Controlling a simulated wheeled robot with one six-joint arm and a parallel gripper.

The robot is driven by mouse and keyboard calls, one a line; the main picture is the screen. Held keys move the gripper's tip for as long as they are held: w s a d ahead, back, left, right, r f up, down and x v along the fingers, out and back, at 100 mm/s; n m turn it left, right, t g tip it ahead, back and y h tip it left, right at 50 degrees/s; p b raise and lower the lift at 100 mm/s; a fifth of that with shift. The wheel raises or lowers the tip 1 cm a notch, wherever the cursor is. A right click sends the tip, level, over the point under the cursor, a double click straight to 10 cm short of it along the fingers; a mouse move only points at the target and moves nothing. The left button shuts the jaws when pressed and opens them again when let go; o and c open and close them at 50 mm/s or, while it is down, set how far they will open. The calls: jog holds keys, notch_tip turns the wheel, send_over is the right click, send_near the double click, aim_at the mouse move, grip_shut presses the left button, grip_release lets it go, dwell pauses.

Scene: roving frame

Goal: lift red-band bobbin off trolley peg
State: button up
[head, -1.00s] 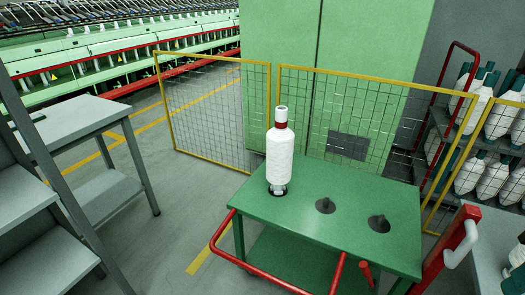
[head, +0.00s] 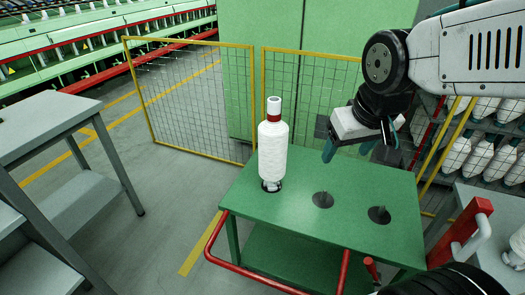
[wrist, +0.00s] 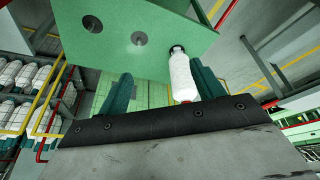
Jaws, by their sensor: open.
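The red-band bobbin (head: 272,150) is white with a red band near its top and stands upright on a peg at the left end of the green trolley (head: 345,238). My gripper (head: 357,150) is open and empty, above the trolley and to the right of the bobbin, apart from it. In the wrist view the bobbin (wrist: 181,75) shows beyond my fingers, close to the right finger; its lower end in that view is partly hidden by the gripper body. The open gripper (wrist: 163,90) also shows there with two teal fingers.
Two bare dark pegs (head: 323,199) stand on the trolley right of the bobbin. A red push rail (head: 255,279) runs along its front. Yellow-framed mesh fences (head: 190,95) and a green cabinet stand behind. Racks of white bobbins (head: 480,158) are at right, a grey table (head: 40,125) at left.

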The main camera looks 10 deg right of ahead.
aim_at(276, 115)
jog(key=w+a+f+t+y, duration=0.1)
jog(key=w+f+t, duration=0.2)
jog(key=w, duration=0.7)
jog(key=w+a+f+n+t, duration=0.1)
jog(key=w+f+t, duration=0.2)
jog(key=w, duration=0.7)
jog(key=w+a+f+t+y, duration=0.1)
jog(key=w+f+t, duration=0.3)
jog(key=w, duration=0.6)
jog(key=shift+w+n+t+y, duration=0.3)
jog(key=shift+n+t, duration=0.1)
jog(key=shift+t, duration=0.2)
jog(key=shift+w+a+f+t, duration=0.1)
jog(key=shift+w+f+t, duration=0.15)
jog(key=shift+w+t, duration=0.15)
jog(key=x, duration=0.7)
jog(key=shift+w, duration=0.35)
grip_shut()
